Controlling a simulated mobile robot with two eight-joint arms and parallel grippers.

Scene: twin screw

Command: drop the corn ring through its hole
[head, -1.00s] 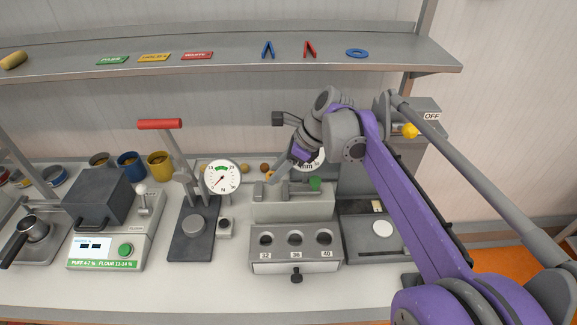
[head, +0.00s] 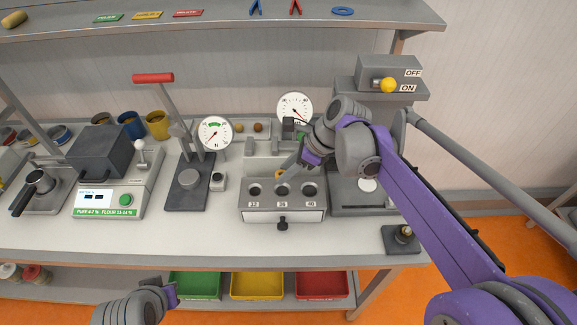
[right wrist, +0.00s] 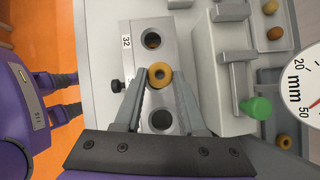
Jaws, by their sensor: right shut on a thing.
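The corn ring (right wrist: 160,75) is a small orange-yellow ring, pinched between the fingertips of my right gripper (right wrist: 158,82). In the head view the ring (head: 279,174) shows at the fingertips of my right gripper (head: 282,172). It is over the middle of the grey gauge block (head: 256,212), whose holes are labelled 32, 36 and 40. In the right wrist view the ring covers the middle hole; its exact height is unclear. The 32 hole (right wrist: 152,40) and 40 hole (right wrist: 161,120) show empty on either side. My left gripper (head: 171,295) is low in the head view, its jaws unclear.
A grey tray with small round pieces (head: 258,127) and a mm dial (head: 295,108) stand behind the block. A lever press (head: 188,178) is left, and a machine with a yellow knob (head: 388,85) is right. Coloured bins (head: 257,285) sit below the bench.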

